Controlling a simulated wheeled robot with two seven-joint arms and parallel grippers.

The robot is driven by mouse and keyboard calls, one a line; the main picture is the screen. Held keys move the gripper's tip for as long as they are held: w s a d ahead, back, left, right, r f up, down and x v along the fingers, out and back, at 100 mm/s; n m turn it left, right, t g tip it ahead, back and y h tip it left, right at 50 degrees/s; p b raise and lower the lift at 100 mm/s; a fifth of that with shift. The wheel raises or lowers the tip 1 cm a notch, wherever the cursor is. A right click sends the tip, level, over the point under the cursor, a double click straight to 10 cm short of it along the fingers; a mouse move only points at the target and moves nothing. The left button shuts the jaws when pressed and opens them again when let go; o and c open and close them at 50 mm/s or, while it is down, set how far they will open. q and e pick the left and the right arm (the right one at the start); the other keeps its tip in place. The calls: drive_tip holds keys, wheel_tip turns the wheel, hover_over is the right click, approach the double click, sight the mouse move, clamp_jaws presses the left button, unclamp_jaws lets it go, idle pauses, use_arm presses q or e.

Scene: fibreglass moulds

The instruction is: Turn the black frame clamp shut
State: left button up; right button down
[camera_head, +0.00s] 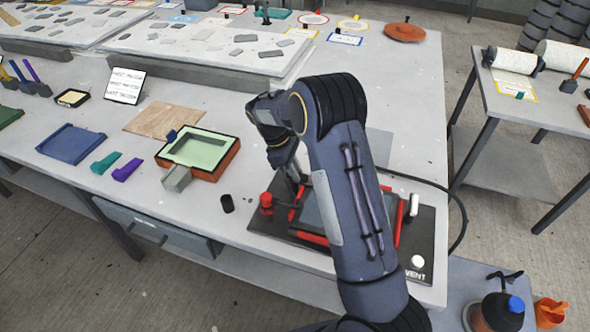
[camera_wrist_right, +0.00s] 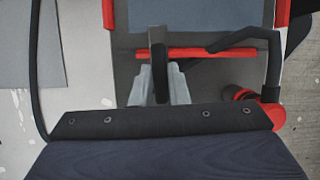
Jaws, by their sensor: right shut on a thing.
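My right gripper (camera_head: 297,186) reaches down from my arm to the left part of a dark vacuum frame unit (camera_head: 427,240). In the right wrist view its two grey fingers (camera_wrist_right: 159,84) are shut on a narrow black upright piece, which I take as the black frame clamp (camera_wrist_right: 157,42). The clamp stands over a red bar at the edge of the grey frame panel (camera_wrist_right: 195,15). How far it is turned is hard to tell. In the head view my arm hides much of the frame and the clamp. My left gripper is in neither view.
A bent black lever (camera_wrist_right: 238,40) joins a red post (camera_wrist_right: 271,112) right of the fingers. A black hose (camera_head: 463,215) curves off the table's right edge.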

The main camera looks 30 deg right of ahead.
drive_tip(key=c, duration=1.4)
unclamp_jaws()
drive_tip(key=v, duration=0.8)
drive_tip(key=shift+b, duration=0.45)
drive_tip(key=shift+s+d, duration=0.1)
drive_tip(key=s+r+m+t+y, duration=0.45)
drive_tip(key=s+r, duration=0.35)
drive_tip(key=s, duration=0.6)
drive_tip(key=s+a+m+t+y, duration=0.1)
drive_tip(key=s+a+m+t, duration=0.1)
drive_tip(key=s, duration=0.6)
drive_tip(key=s+a+f+m+t+y, duration=0.1)
drive_tip(key=s+a+m+t, duration=0.1)
drive_tip(key=s+a+m, duration=0.2)
drive_tip(key=s+a, duration=0.3)
drive_tip(key=s, duration=0.1)
drive_tip(key=shift+s+f, duration=0.15)
drive_tip(key=shift+f, duration=0.1)
